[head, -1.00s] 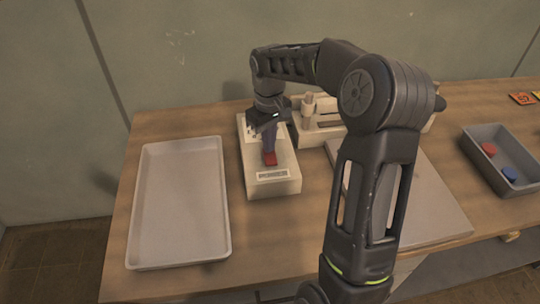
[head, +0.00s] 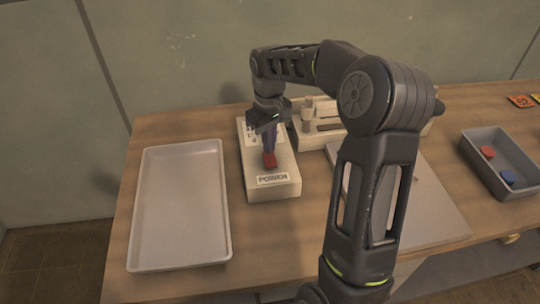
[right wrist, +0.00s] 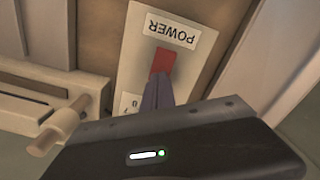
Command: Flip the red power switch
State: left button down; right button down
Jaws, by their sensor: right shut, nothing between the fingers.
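The red power switch (head: 270,161) sits on a cream box (head: 273,190) with a POWER label, on the wooden table. My right gripper (head: 269,150) is shut and empty, pointing down, with its fingertips at the switch's far end. In the right wrist view the closed fingers (right wrist: 158,92) reach the edge of the red switch (right wrist: 162,62), touching or very close; I cannot tell which. The fingers hide part of the switch and of the 0 marking beside them. My left gripper is not in view.
An empty grey tray (head: 180,258) lies left of the box. A cream rack with a peg (head: 308,112) stands behind right. A flat grey board (head: 435,205) lies right, partly behind my arm.

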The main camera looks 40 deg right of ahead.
jog(key=shift+r+p, duration=1.7)
jog(key=shift+r, duration=0.9)
